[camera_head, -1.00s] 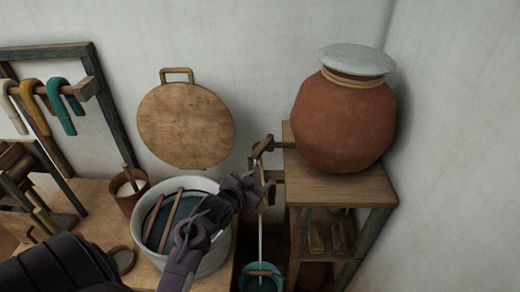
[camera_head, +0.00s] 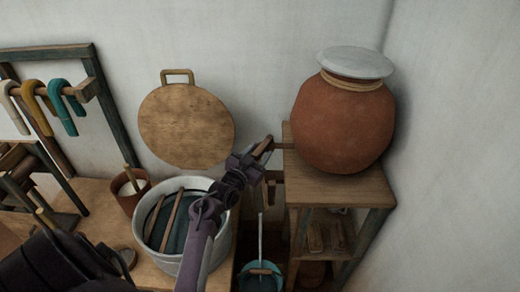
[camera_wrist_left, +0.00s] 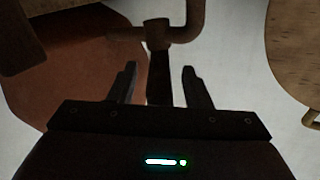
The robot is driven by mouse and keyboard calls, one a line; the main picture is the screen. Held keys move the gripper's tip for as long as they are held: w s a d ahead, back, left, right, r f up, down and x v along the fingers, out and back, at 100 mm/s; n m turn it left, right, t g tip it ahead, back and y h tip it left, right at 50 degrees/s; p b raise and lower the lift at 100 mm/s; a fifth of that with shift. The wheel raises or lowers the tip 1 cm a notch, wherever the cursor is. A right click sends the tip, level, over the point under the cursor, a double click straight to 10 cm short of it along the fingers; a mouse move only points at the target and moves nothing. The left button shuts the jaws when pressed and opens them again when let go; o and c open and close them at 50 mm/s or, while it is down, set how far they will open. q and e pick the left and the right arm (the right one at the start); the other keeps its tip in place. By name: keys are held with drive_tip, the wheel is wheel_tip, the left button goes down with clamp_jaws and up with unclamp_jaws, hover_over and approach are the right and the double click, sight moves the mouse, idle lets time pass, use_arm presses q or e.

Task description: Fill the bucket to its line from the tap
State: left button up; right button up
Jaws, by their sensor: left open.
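The teal bucket (camera_head: 258,284) stands low beside the wooden stand, with a wooden grip across its top. Its line and water level cannot be made out. The brown tap (camera_head: 279,146) juts left from the clay pot (camera_head: 345,125); it also shows in the left wrist view (camera_wrist_left: 180,33). A thin pale vertical streak hangs above the bucket; its upper end sits apart from the tap. My left gripper (camera_head: 253,157) is open beside the tap. In the left wrist view its fingers (camera_wrist_left: 160,86) are spread, with a dark tap part between them. I cannot tell whether they touch it. My right gripper is out of view.
A grey-white tub (camera_head: 226,238) with dark liquid and two sticks stands under my left arm. A brown cup (camera_head: 130,193) is beside it. A round wooden lid (camera_head: 186,127) leans on the wall. The wooden stand (camera_head: 340,187) borders the right side.

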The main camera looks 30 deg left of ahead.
use_arm(q)
drive_tip(key=shift+w, duration=0.6)
clamp_jaws()
drive_tip(key=shift+w, duration=0.1)
